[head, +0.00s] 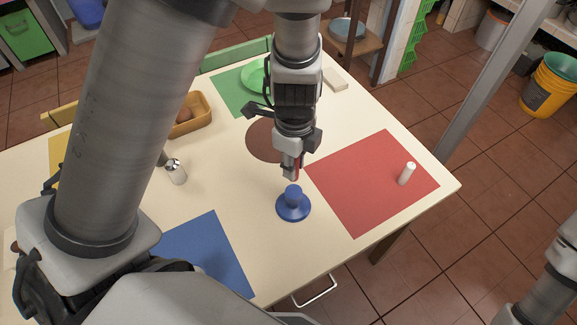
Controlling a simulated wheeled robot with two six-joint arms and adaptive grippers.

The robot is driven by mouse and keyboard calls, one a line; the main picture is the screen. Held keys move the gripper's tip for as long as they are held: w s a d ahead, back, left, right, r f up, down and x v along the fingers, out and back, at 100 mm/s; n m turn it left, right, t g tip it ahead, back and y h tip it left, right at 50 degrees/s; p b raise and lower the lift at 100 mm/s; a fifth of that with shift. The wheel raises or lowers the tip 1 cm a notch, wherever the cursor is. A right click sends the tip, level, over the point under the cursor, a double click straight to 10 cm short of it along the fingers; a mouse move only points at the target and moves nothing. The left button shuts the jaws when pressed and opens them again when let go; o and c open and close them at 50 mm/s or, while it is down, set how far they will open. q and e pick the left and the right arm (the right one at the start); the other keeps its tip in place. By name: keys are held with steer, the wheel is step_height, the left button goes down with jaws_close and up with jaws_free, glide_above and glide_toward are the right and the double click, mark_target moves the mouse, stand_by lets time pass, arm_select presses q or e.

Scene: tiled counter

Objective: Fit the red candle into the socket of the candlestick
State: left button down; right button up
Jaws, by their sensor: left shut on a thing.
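The blue candlestick (293,208) stands upright on the cream table, left of the red mat. My left gripper (292,168) points down just above and behind the candlestick's top, shut on the red candle (298,170). Only a thin red strip of the candle shows beside the fingers; the rest is hidden by the gripper. I cannot tell whether the candle's lower end touches the socket. My right gripper is not in view.
A shaker (176,172) stands on the left. An orange tray (189,122), a brown round mat (262,140) and a green plate (255,78) lie farther back. A blue mat (212,252) lies in front.

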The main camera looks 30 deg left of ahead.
arm_select(q)
steer(key=shift+d+f, duration=0.1)
steer(key=shift+d, duration=0.2)
steer(key=shift+f+b, duration=0.25)
steer(key=shift+b, duration=0.05)
step_height(320, 180, down, 4)
steer(key=b, duration=0.3)
steer(key=shift+a, duration=0.15)
steer(key=shift+f+b, duration=0.4)
steer(key=shift+b, duration=0.05)
steer(key=shift+r, duration=0.1)
steer(key=shift+f+b, duration=0.2)
steer(key=shift+b, duration=0.75)
stand_by(0.6)
steer(key=shift+f+b, duration=1.2)
steer(key=shift+b, duration=0.75)
stand_by(1.4)
